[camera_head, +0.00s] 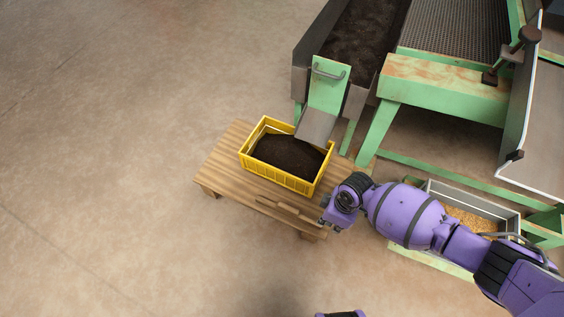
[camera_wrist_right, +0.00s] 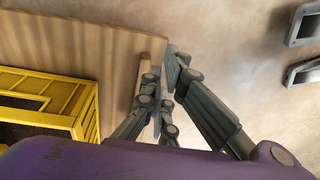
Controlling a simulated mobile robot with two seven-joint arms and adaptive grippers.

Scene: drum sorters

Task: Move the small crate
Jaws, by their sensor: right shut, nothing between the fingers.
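A yellow crate (camera_head: 276,178) filled with dark soil stands on a low wooden table (camera_head: 224,172). Its corner also shows at the left of the right wrist view (camera_wrist_right: 84,108). My right gripper (camera_head: 326,214) is at the table's right front corner, to the lower right of the crate and apart from it. In the right wrist view, the right gripper (camera_wrist_right: 166,78) has its fingers together with nothing between them, close beside a wooden bar (camera_wrist_right: 140,78) at the table's edge.
A green sorter (camera_head: 438,92) with a chute (camera_head: 316,124) stands behind the table, the chute reaching the crate's back edge. A grey crate (camera_head: 510,220) with yellowish grain lies under my right arm. The floor at left is clear.

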